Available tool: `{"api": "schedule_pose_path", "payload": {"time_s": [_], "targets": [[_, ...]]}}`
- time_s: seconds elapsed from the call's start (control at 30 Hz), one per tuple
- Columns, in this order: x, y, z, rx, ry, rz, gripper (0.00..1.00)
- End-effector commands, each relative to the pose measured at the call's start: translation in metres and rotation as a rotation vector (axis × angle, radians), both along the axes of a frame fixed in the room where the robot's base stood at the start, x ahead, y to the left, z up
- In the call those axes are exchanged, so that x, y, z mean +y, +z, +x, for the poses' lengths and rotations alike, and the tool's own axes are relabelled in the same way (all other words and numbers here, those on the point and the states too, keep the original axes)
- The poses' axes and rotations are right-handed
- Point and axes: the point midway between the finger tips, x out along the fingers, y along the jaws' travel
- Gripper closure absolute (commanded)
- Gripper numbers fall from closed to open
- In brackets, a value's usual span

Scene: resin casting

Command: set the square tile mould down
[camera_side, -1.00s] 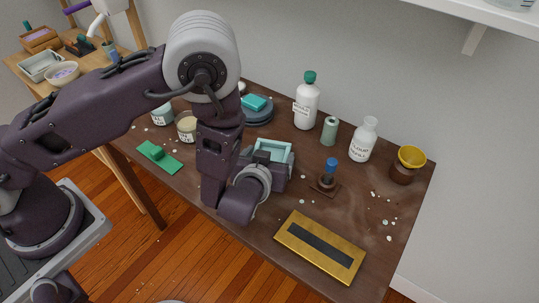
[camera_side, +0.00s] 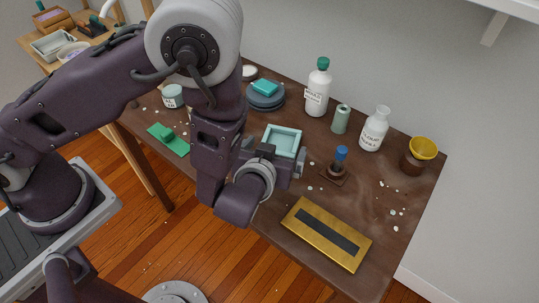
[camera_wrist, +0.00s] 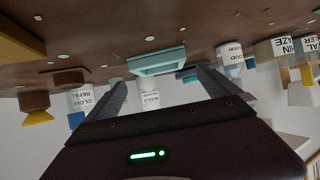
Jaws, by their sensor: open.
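The square tile mould (camera_side: 283,139) is a pale teal, shallow square frame. In the side view it rests on the brown table, just beyond my gripper (camera_side: 275,157). In the wrist view, where the table is at the top, the mould (camera_wrist: 157,62) lies flat against the table surface. My gripper (camera_wrist: 161,76) is open, its two dark fingers spread to either side of the mould in the picture. I see a gap between each finger and the mould, and nothing is held. My wrist hides part of the table in the side view.
A gold tray (camera_side: 299,212) with a dark slot lies at the front right. A blue-topped brown object (camera_side: 340,155) stands right of the mould. White bottles (camera_side: 317,90), a green cylinder (camera_side: 341,119) and a yellow cup (camera_side: 423,148) stand behind. A green piece (camera_side: 168,139) lies left.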

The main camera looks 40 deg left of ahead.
Motion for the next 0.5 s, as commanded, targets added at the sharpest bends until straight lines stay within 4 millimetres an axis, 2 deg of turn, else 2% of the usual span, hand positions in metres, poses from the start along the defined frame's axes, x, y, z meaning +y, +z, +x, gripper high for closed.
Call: {"api": "schedule_pose_path", "payload": {"time_s": [0.1, 0.23, 0.33, 0.5], "targets": [[-0.012, 0.015, -0.025, -0.001, -0.006, -0.002, 0.0], [-0.02, 0.027, -0.045, -0.002, -0.004, -0.002, 0.0], [-0.023, 0.032, -0.055, -0.001, -0.003, -0.001, 0.0], [-0.023, 0.034, -0.058, 0.0, 0.001, 0.0, 0.0]]}}
